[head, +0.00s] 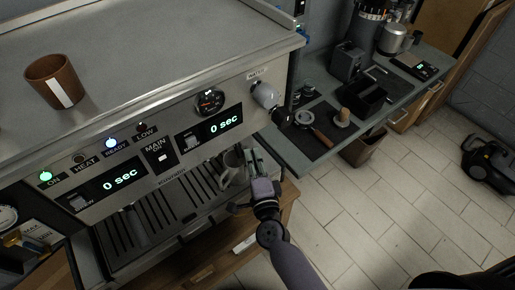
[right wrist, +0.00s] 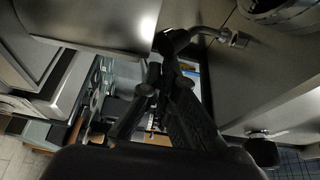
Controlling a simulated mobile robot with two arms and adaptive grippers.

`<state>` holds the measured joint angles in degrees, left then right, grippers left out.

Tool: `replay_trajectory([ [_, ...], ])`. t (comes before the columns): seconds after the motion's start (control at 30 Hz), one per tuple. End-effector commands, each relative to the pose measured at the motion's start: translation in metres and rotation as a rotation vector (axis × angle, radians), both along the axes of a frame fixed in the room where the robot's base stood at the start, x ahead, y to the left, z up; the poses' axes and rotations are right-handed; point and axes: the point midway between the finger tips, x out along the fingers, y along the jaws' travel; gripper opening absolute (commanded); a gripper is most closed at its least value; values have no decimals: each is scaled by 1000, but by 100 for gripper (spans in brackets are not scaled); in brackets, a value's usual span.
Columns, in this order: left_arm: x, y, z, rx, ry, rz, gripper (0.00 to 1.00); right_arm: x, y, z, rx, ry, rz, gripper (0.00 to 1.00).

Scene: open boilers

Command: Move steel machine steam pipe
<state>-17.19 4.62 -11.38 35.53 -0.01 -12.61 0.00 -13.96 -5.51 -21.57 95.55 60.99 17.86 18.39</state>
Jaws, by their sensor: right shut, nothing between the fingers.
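The steel machine (head: 150,50) fills the left of the head view, with two displays reading 0 sec and a knob (head: 264,95) at its right front. My right gripper (head: 256,158) is in front of the machine's right end, below that knob. It is shut and empty; its fingers also show in the right wrist view (right wrist: 168,85). A bent metal pipe (right wrist: 212,33) with a tip, probably the steam pipe, shows in the right wrist view, just beyond the fingers. I cannot tell whether they touch. I cannot make the pipe out in the head view. My left gripper is out of view.
A grey mug (head: 230,168) stands on the drip tray (head: 165,210), close to the gripper's left. A brown cup (head: 54,82) stands on the machine. A side counter (head: 292,160) with a portafilter (head: 309,119) and grinder is at the right. The tiled floor (head: 400,190) at right is mostly clear.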

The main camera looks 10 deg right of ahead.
Motion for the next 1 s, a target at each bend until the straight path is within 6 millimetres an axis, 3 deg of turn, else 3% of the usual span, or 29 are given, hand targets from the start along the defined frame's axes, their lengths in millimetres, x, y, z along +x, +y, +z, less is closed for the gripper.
replay_trajectory([
  [0.4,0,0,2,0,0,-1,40,-6,11,0,2,1,1,0],
  [1.0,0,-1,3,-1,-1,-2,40,-5,10,0,1,0,1,0],
])
